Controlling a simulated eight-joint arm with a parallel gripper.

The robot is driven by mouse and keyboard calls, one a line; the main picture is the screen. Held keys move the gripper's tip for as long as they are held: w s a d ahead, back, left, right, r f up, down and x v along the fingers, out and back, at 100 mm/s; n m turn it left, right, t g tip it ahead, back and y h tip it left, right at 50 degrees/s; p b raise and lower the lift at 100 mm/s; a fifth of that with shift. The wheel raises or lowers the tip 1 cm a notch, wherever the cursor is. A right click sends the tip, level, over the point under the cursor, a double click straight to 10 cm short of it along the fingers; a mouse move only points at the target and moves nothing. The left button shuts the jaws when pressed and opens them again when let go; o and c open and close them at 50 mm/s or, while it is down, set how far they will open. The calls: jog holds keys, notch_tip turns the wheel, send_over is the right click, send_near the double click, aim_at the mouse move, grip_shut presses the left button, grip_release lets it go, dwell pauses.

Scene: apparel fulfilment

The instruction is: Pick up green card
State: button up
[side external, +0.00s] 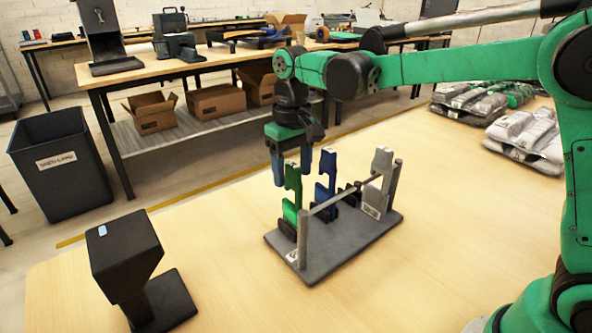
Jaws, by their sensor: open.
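The green card (291,193) stands upright at the left end of a grey rack (318,263) on the light wooden table. Its notched top rises well above the rack's rail. My gripper (292,180) points down over this end of the rack. Its fingers are apart, and the green card's top shows between them in the side view. I cannot tell from this one angle whether the fingers are level with the card in depth or touch it.
A blue card (326,176) stands just right of the green card. A grey card (381,170) stands at the rack's right end. A black angled stand (125,260) is at front left. Grey garment packs (526,135) lie at back right.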

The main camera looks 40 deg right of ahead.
jog(key=shift+f, duration=1.05)
grip_shut()
dwell(0.7)
